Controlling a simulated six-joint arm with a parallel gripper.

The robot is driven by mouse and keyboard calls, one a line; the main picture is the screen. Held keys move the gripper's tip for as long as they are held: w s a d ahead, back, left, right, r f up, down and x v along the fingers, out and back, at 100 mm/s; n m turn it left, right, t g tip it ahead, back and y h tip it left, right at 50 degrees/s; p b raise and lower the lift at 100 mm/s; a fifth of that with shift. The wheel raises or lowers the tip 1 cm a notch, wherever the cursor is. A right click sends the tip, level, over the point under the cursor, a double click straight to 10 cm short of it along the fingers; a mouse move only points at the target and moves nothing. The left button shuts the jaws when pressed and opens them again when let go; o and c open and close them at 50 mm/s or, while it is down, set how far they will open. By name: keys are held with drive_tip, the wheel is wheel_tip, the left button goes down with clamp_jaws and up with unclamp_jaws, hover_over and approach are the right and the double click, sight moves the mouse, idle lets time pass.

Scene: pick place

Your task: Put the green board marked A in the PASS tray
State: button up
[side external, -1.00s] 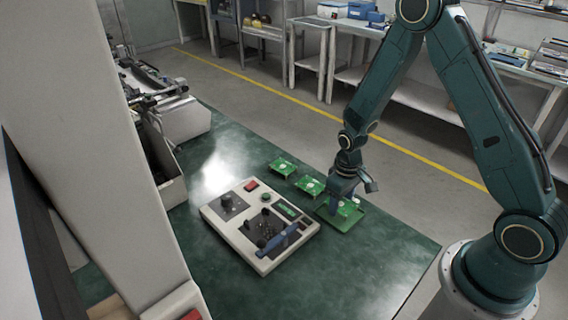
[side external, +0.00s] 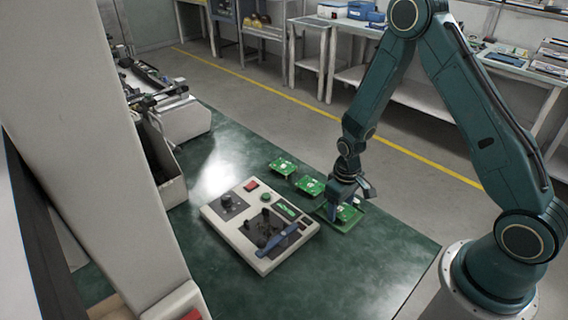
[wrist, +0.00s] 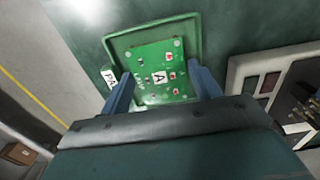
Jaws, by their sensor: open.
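The green board marked A (wrist: 160,76) lies flat inside a green tray (wrist: 150,31) in the wrist view. The tray's white label is partly hidden; its visible letters read "PA". My gripper (wrist: 162,92) is open, with one blue finger on each side of the board's near part. Whether the fingers touch the board I cannot tell. In the side view my gripper (side external: 345,209) is down at the tray (side external: 340,229), and part of the board (side external: 349,213) shows beside the fingers.
A pale test fixture (side external: 258,225) with a blue lever is left of and nearer than the tray. The green table is bare at the front right.

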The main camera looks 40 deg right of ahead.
drive_tip(key=shift+r, duration=0.15)
wheel_tip(320, 180, up, 12)
idle(0.9)
drive_tip(key=shift+r, duration=0.1)
idle(0.4)
wheel_tip(320, 180, up, 14)
drive_tip(key=t, duration=0.3)
hover_over(341, 208)
drive_tip(key=s+a, duration=0.3)
drive_tip(key=s, duration=0.3)
drive_tip(key=s+a+r+t, duration=0.2)
drive_tip(key=s+r, duration=0.6)
drive_tip(key=s, duration=0.4)
drive_tip(key=shift+s+a+t, duration=0.3)
